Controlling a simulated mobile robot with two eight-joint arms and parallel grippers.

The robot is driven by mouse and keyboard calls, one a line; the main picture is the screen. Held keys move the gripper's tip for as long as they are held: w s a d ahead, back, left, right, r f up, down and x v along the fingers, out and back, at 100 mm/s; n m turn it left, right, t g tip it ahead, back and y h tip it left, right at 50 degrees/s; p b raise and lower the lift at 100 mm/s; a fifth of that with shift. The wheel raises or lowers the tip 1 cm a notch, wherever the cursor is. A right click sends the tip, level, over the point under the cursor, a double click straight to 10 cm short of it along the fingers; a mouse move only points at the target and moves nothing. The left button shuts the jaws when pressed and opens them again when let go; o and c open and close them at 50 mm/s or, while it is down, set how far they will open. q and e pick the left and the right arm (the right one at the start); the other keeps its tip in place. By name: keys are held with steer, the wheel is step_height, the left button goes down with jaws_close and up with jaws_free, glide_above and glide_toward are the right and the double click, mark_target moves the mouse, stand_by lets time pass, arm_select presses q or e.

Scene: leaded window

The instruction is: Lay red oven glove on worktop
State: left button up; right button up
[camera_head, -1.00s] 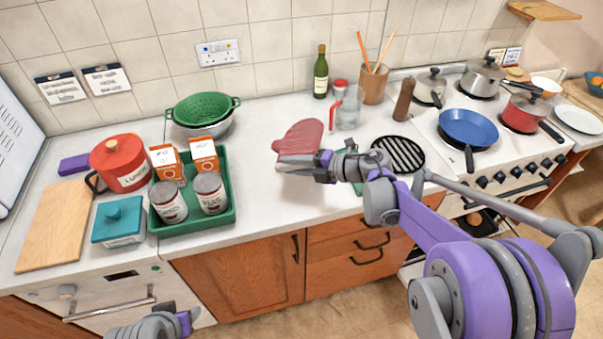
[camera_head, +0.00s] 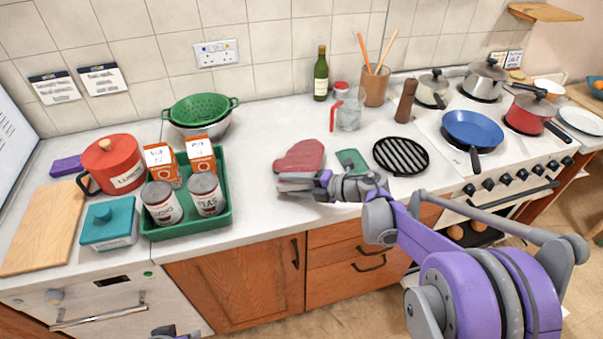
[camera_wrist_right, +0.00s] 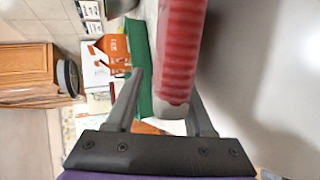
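The red oven glove (camera_head: 300,157) appears to lie flat on the white worktop (camera_head: 262,206), to the right of the green tray. My right gripper (camera_head: 283,183) is low over the worktop at the glove's near edge. In the right wrist view, the glove (camera_wrist_right: 180,50) shows edge-on as a long ribbed red strip. The fingers of my right gripper (camera_wrist_right: 164,82) are apart there, with a gap between the left finger and the glove. The glove hides part of the right finger. Only a sliver of my left arm shows at the bottom edge of the head view.
The green tray (camera_head: 226,213) holds cans and cartons to the left. A green cloth-like item (camera_head: 351,160) and a black grill plate (camera_head: 401,155) lie to the right. A glass jug (camera_head: 348,117) and a bottle (camera_head: 321,75) stand behind. The worktop's front edge is close.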

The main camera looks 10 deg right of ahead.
mark_target(306, 185)
arm_select(q)
steer(key=shift+w+r+p, duration=0.1)
steer(key=shift+r+p, duration=0.3)
steer(key=shift+r, duration=0.1)
arm_select(e)
steer(key=shift+v, duration=4.05)
arm_select(q)
steer(key=r+p, duration=0.1)
steer(key=w+r+p, duration=0.1)
steer(key=r, duration=0.1)
steer(key=r+p, duration=0.1)
steer(key=shift+w+r, duration=0.3)
steer(key=shift+w, duration=0.05)
arm_select(e)
step_height(306, 185, up, 7)
steer(key=s+d, duration=0.1)
steer(key=d, duration=0.1)
steer(key=shift+s, duration=0.3)
